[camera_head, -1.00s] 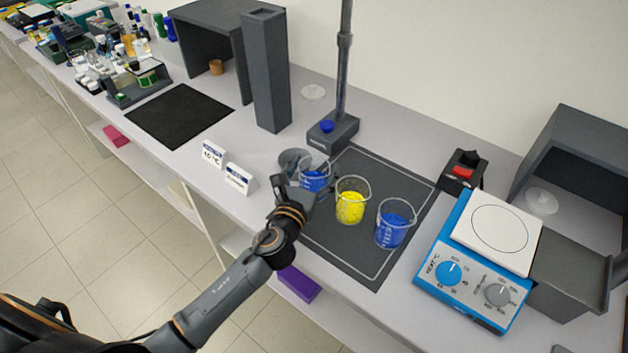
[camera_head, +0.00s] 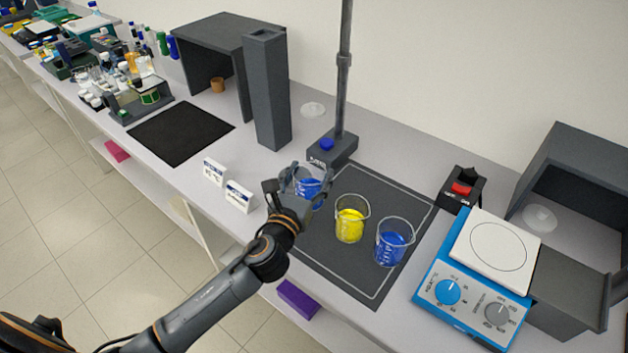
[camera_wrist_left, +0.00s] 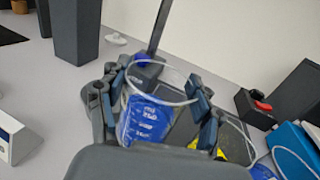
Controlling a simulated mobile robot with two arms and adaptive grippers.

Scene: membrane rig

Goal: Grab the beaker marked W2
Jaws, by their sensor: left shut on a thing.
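A glass beaker with blue content (camera_head: 309,184) is at the left end of the dark mat, and my left gripper (camera_head: 298,190) is shut on it. In the left wrist view the same beaker (camera_wrist_left: 143,118) sits between the two fingers, with white marking on it too small to read. A beaker with yellow content (camera_head: 350,224) stands to its right on the mat. A second beaker with blue content (camera_head: 391,245) stands farther right. I cannot tell which beaker is marked W2. My right gripper is not in view.
The beakers are on a dark mat (camera_head: 345,277) with a pale border. A stand with a rod (camera_head: 343,100) is behind, a blue hotplate (camera_head: 468,290) is at right, and small white label signs (camera_head: 239,196) are at left. A tall grey column (camera_head: 267,95) stands behind them.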

